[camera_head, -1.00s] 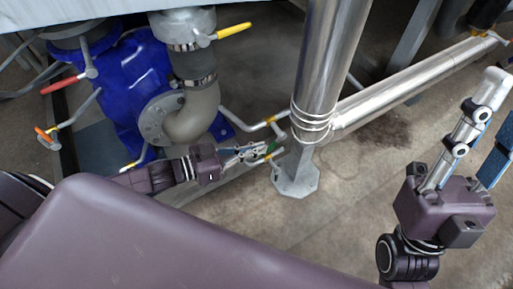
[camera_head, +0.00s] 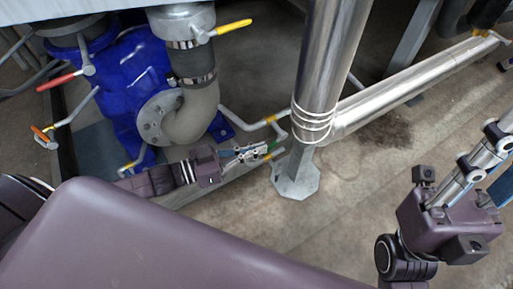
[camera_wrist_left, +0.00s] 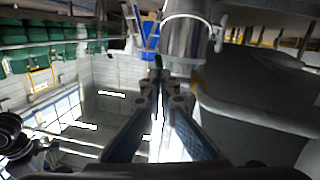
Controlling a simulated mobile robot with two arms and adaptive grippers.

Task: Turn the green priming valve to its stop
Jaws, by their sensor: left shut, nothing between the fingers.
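The green valve handle (camera_head: 273,145) is a small green piece on the thin pipework beside the foot of the shiny steel post, in the head view. My left gripper (camera_head: 262,150) is shut and empty, with its fingertips close beside the green handle; I cannot tell whether they touch.
The steel post (camera_head: 325,75) stands just right of my left gripper. A blue pump (camera_head: 125,75) with a grey elbow pipe (camera_head: 197,115) stands to the left. Other handles are red (camera_head: 57,82), orange (camera_head: 40,133) and yellow (camera_head: 233,27). Floor at lower right is bare.

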